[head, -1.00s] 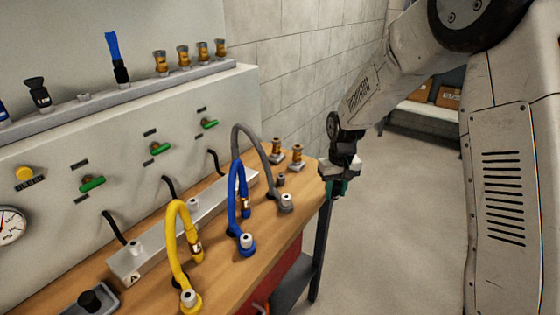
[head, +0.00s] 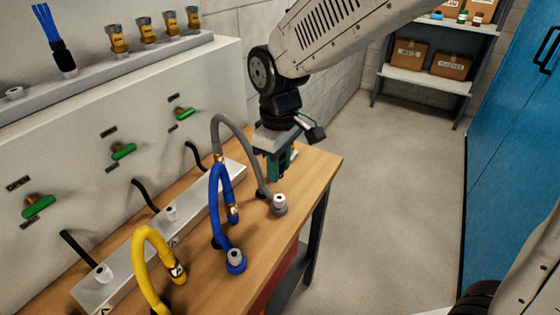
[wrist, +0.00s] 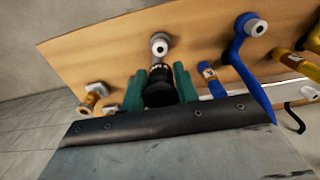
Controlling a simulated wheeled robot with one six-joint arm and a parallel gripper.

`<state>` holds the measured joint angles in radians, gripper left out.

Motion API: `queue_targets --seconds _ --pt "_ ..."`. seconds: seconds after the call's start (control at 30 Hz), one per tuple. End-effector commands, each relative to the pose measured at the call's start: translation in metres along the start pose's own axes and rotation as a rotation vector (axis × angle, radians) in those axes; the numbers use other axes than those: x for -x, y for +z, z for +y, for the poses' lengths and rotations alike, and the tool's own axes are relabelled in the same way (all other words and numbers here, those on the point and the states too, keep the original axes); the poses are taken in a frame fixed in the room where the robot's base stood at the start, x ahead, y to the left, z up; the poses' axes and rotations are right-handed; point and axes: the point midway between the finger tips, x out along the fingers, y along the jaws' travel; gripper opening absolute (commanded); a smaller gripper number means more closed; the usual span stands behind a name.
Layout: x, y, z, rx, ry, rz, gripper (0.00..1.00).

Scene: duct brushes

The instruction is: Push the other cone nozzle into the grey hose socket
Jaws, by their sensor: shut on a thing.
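My gripper (head: 279,170) is over the far end of the bench, pointing down. In the wrist view its green fingers (wrist: 160,88) are shut on a dark cone nozzle (wrist: 159,92), whose lower end is hard to make out. The grey hose socket (head: 279,204), a grey base with a whitish ring on top, stands on the bench just nearer than the gripper. It also shows in the wrist view (wrist: 159,44), just beyond the nozzle and apart from it. In the head view the gripper hides the nozzle.
The grey hose (head: 245,135) arches close beside my gripper. The blue hose (head: 217,200) and yellow hose (head: 150,250) stand nearer. Brass fittings (wrist: 90,100) stand near the bench end. A blue brush (head: 56,42) and brass-coloured pieces (head: 145,29) sit on the ledge.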

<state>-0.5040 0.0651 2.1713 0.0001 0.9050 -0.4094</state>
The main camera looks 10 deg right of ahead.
Motion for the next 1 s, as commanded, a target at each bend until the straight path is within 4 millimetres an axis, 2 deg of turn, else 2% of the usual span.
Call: queue_targets --seconds 0.17,0.6,1.0 --pt "-0.009 0.0 0.0 0.0 -0.001 -0.002 0.0" --pt "-0.048 0.002 0.002 -0.005 -0.001 -0.002 0.0" --pt "-0.058 0.001 0.002 -0.005 0.0 0.0 0.0"
